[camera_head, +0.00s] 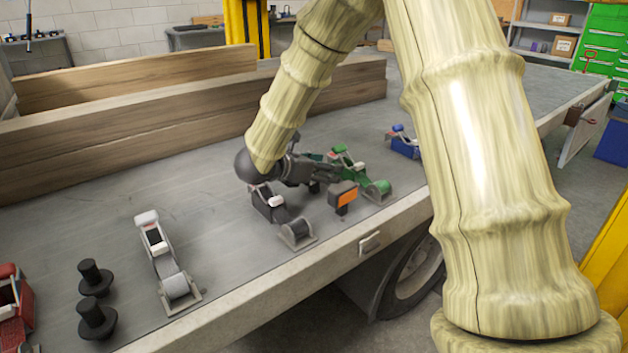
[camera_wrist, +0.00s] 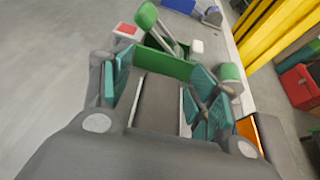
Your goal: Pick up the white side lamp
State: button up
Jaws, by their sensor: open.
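I cannot pick out a loose white side lamp with certainty. A small whitish rectangular fitting (camera_head: 370,243) sits on the trailer's side edge, below the deck; I cannot tell whether it is a lamp. An orange-faced lamp (camera_head: 346,197) with a dark body stands upright on the deck near that edge. It also shows at the lower right of the wrist view (camera_wrist: 247,132). My gripper (camera_head: 328,172) is low over the deck, behind the orange lamp and beside the green buckle device (camera_head: 376,188). In the wrist view its teal-padded fingers (camera_wrist: 162,88) are apart, with the green device ahead.
On the grey deck lie a black device (camera_head: 268,205), a white-grey one (camera_head: 157,250), a red one (camera_head: 12,305) and a blue one (camera_head: 404,147). Two black knobs (camera_head: 95,318) stand front left. Wooden boards (camera_head: 200,110) line the back. The left deck is mostly clear.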

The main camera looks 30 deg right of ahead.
jog(key=shift+c, duration=0.2)
jog(key=c, duration=1.2)
